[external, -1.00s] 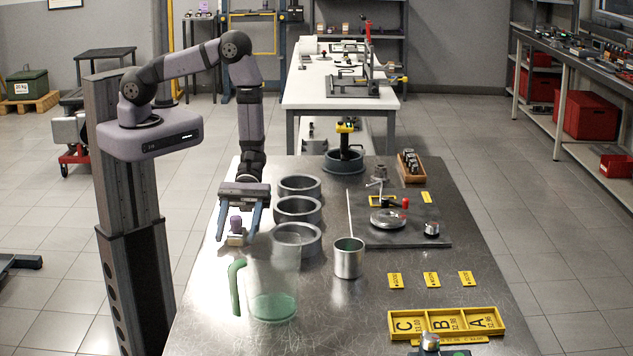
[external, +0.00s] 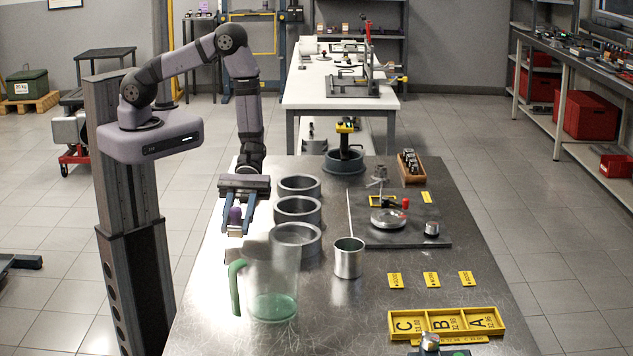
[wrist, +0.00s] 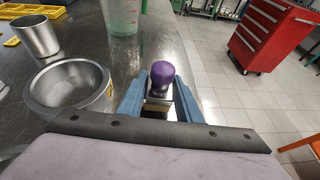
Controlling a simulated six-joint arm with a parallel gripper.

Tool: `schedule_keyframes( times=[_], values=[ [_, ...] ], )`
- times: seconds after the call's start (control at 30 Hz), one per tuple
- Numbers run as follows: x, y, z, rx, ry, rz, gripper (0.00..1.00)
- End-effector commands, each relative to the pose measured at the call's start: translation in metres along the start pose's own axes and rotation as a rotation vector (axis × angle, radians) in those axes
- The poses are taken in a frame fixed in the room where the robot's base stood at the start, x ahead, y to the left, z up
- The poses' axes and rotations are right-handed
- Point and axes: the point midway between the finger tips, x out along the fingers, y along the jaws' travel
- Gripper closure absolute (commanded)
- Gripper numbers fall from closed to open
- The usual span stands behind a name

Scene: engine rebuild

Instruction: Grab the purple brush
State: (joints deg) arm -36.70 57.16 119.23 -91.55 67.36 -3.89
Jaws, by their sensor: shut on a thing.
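The purple brush (external: 235,214) has a rounded purple knob handle on a pale block-like base. It is at the left edge of the metal table, beside the ring-shaped cylinders. My gripper (external: 237,228) points down over it with its blue fingers on either side of the brush. In the wrist view my gripper (wrist: 160,98) is shut on the brush, and its purple knob (wrist: 163,78) stands up between the fingertips. The brush's lower part is partly hidden by the fingers. I cannot tell whether it touches the table.
A clear jug with green handle (external: 272,285) stands in front of the gripper. Several metal rings (external: 297,240) line up to its right, with a steel cup (external: 348,258) beyond. A yellow tray (external: 445,322) lies at front right. The table's left edge is close by.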

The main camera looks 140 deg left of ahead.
Motion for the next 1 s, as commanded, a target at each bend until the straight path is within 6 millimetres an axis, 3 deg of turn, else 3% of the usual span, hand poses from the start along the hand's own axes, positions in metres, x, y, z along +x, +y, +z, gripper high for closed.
schedule_keyframes(
  times=[0.5,1.0],
  values=[
    [-0.025,0.001,0.060,0.003,-0.001,0.001,0.94],
    [-0.030,0.000,0.070,-0.002,0.000,0.002,0.94]
  ],
)
